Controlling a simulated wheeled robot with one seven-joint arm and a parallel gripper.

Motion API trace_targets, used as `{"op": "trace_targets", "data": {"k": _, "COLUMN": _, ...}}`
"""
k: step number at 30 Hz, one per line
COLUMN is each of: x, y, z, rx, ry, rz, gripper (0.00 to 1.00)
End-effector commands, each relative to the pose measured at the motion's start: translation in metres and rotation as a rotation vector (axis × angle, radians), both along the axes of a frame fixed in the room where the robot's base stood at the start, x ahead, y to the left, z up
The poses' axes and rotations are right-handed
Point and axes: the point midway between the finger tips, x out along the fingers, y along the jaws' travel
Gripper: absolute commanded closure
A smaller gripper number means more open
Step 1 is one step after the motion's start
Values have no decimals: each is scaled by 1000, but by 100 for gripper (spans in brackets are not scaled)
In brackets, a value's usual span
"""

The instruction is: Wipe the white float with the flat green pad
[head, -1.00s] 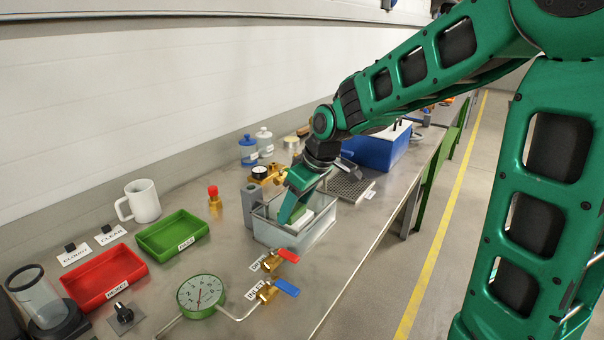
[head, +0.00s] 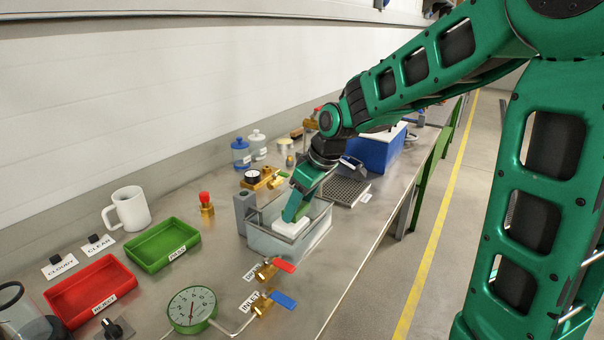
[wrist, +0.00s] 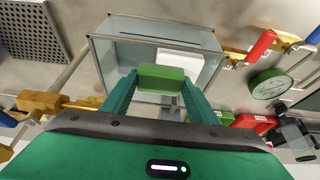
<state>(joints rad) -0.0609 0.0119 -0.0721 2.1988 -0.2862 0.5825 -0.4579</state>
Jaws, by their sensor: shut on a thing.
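The white float (head: 290,221) is a pale block inside the open clear-walled tank (head: 262,243). It also shows in the wrist view (wrist: 181,58), partly behind the pad. My gripper (wrist: 160,85) is shut on the flat green pad (wrist: 160,77), which sits between its two fingertips. In the head view my gripper (head: 292,212) reaches down into the tank at the float, and its fingers hide the pad. The pad overlaps the float's near edge in the wrist view; whether they touch I cannot tell.
The tank walls stand close around my gripper. A grey post (head: 244,213) and brass fittings with a gauge (head: 257,178) stand beside the tank. Red (head: 274,266) and blue (head: 283,299) valve handles are in front. A perforated grey tray (head: 347,190) lies behind.

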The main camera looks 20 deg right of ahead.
Motion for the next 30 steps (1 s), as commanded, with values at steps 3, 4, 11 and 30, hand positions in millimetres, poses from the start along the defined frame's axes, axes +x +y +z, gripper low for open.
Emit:
{"op": "trace_targets", "data": {"k": 3, "x": 1, "y": -4, "z": 2, "rx": 0, "ry": 0, "rz": 3, "gripper": 67}}
{"op": "trace_targets", "data": {"k": 4, "x": 2, "y": -3, "z": 5, "rx": 0, "ry": -1, "rz": 3, "gripper": 67}}
{"op": "trace_targets", "data": {"k": 11, "x": 1, "y": -4, "z": 33, "rx": -1, "ry": -1, "rz": 4, "gripper": 67}}
{"op": "trace_targets", "data": {"k": 30, "x": 1, "y": 0, "z": 80, "rx": -1, "ry": 1, "rz": 9, "gripper": 67}}
